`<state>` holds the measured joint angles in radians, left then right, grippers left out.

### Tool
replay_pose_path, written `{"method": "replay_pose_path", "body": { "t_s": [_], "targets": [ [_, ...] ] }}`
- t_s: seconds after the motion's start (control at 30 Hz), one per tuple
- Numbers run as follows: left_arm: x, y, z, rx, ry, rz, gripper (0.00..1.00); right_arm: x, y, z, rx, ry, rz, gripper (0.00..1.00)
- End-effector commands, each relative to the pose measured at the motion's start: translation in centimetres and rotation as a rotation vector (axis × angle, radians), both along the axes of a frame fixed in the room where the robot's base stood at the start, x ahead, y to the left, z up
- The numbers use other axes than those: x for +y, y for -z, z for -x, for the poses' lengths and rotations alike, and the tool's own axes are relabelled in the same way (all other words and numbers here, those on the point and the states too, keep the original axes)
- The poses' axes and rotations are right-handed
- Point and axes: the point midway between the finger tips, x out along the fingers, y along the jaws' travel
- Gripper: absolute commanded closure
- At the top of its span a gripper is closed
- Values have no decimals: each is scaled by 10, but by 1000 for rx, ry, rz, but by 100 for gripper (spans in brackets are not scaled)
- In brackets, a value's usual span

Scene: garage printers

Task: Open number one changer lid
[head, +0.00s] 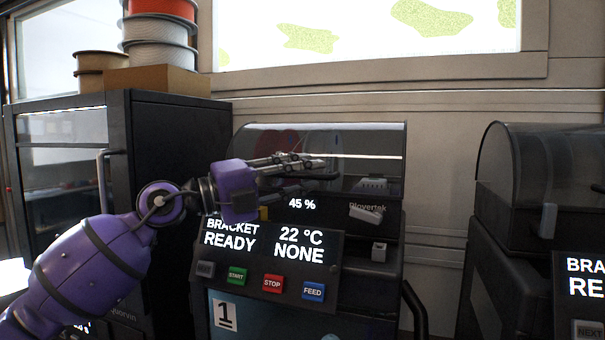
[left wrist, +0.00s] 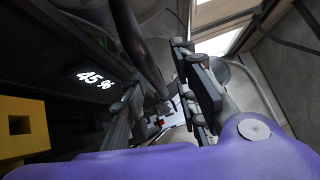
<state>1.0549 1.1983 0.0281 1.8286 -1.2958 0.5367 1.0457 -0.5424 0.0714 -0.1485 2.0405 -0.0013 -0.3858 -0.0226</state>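The number one changer has a clear, curved lid (head: 360,150) that is down over the top of the machine marked 1 (head: 225,314) in the head view. My left gripper (head: 322,166) is in front of this lid, with its fingers pointing right. In the left wrist view its two fingers (left wrist: 155,80) are apart, and a dark rounded bar (left wrist: 140,45), which looks like the lid's handle, runs between or just beyond them. I cannot tell whether they touch it. My right gripper is not in view.
A second machine with a similar lid (head: 540,185) stands at the right. A dark cabinet (head: 165,140) with filament spools (head: 160,30) on top is at the left. Below the lid are a screen and buttons (head: 272,283). A yellow block (left wrist: 22,128) shows in the left wrist view.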

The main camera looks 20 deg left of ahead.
Motion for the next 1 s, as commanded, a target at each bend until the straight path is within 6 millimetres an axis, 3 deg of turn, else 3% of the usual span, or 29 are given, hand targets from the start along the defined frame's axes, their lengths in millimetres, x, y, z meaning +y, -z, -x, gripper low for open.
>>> {"method": "replay_pose_path", "body": {
  "t_s": [0.23,0.47,0.83,1.0],
  "targets": [
    [-1,1,-1,1,0,0,72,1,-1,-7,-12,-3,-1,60],
    [-1,1,-1,1,0,0,100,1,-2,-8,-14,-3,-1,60],
    [-1,1,-1,3,1,0,100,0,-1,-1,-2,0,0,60],
    [-1,-10,-4,-1,1,-1,100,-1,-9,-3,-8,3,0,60]
  ]
}}
